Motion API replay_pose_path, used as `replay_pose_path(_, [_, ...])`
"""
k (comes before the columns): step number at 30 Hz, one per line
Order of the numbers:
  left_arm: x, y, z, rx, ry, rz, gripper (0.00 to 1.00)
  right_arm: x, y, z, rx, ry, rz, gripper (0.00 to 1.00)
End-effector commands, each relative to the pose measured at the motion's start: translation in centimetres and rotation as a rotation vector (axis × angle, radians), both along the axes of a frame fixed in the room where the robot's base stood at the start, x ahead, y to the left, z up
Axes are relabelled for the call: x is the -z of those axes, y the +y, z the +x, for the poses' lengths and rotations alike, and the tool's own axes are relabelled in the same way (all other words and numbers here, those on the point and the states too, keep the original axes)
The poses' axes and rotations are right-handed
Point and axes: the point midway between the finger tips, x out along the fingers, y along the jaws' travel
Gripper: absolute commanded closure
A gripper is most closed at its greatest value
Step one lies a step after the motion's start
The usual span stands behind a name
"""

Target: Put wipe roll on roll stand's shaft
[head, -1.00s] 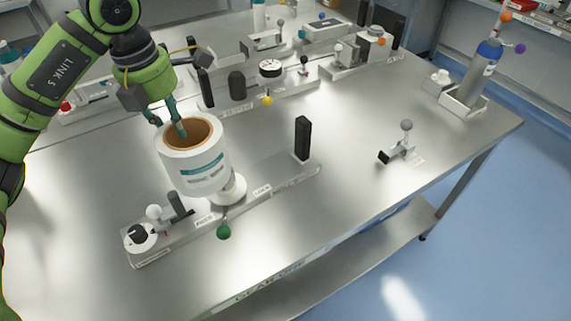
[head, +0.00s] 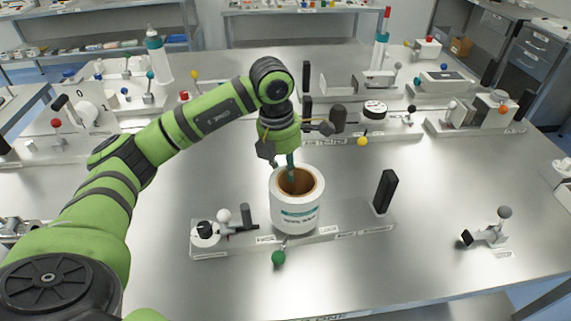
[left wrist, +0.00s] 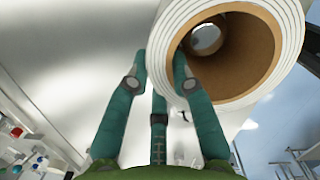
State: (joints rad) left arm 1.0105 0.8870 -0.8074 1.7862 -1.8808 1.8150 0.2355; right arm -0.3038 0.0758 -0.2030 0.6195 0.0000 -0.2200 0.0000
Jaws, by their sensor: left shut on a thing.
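The wipe roll (head: 297,214), white with teal print and a brown core, is upright in the head view. My left gripper (head: 289,170) is shut on its upper wall, with a finger inside the core. In the left wrist view the roll (left wrist: 290,35) is large, and the gripper's teal fingers (left wrist: 160,75) straddle its rim. A pale round shape (left wrist: 207,40) shows through the core; I cannot tell if it is the shaft. The roll appears over the long stand base (head: 345,230). The shaft is not clearly seen, and whether the roll touches the base is unclear. My right gripper is not in view.
A black upright block (head: 385,191) stands right of the roll. A black knob (head: 205,230) and white ball are at left, a green ball (head: 278,258) in front. More machine modules (head: 375,122) stand behind.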

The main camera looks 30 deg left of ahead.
Motion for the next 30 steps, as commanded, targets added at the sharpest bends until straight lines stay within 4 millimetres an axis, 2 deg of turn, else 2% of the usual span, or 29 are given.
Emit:
replay_pose_path(13, [0.9,0.0,0.0,0.0,-0.002,-0.001,1.0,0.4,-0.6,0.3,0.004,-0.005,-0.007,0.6])
replay_pose_path(14, [0.8,0.0,0.0,0.0,-0.001,0.0,0.65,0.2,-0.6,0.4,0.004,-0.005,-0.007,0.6])
replay_pose_path(15, [0.8,0.0,0.0,0.0,-0.001,0.0,0.53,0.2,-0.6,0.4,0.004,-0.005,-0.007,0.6])
replay_pose_path(25, [0.6,0.0,0.0,0.0,-0.001,0.0,0.53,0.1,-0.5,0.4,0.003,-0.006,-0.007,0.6])
replay_pose_path(28, [0.1,0.0,0.0,0.0,-0.002,-0.001,0.53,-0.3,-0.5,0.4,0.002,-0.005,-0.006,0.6])
replay_pose_path(30, [-0.6,0.0,0.1,0.0,-0.006,-0.001,0.53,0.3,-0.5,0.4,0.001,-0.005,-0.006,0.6])
